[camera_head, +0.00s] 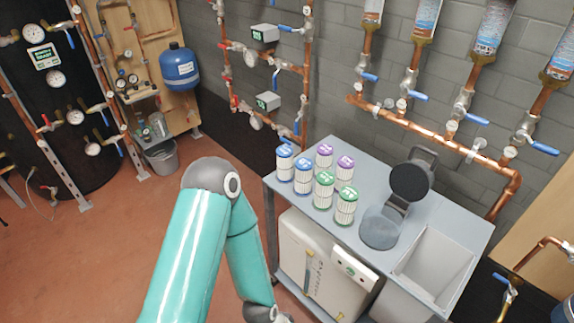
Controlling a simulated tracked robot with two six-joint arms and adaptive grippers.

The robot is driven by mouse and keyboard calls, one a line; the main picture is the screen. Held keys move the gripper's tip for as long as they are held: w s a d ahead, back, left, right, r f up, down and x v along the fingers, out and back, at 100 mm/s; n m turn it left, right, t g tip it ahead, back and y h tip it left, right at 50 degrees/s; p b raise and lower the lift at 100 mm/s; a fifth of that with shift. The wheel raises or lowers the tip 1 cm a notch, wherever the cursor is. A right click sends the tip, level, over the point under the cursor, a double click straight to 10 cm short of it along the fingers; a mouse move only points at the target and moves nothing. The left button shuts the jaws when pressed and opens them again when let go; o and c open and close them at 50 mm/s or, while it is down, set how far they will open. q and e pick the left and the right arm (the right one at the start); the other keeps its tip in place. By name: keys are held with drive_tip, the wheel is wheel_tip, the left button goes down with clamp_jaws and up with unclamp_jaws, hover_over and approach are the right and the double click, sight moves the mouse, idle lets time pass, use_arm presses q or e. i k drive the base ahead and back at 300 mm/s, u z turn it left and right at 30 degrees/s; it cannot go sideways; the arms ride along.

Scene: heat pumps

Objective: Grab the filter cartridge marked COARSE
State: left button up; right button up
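Several white pleated filter cartridges stand upright in a cluster on the left part of a grey bench top. Two have blue caps, one at the back left (284,165) and one nearer (303,178). Two have purple caps, one at the back (324,157) and one to its right (344,172). Two have green caps, one nearer left (323,192) and one at the front right (344,208). The cap markings are too small to read, so I cannot tell which says COARSE. My teal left arm reaches to the bottom edge, left of the bench; its gripper is not visible. My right gripper is out of view.
The grey bench (372,173) also bears a dark grey device with a black disc (408,182), right of the cartridges. A sink basin (433,266) is at the bench's right. A white appliance (318,266) sits below. Copper pipes with blue-handled valves line the wall behind.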

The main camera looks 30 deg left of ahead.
sight(285, 153)
drive_tip(key=k, duration=1.2)
drive_tip(key=u, duration=0.2)
drive_tip(key=i, duration=0.6)
drive_tip(key=u, duration=0.7)
drive_tip(key=i, duration=1.35)
drive_tip(key=u, duration=0.55)
drive_tip(key=k, duration=0.7)
drive_tip(key=u, duration=0.2)
drive_tip(key=i, duration=0.75)
drive_tip(key=z, duration=0.05)
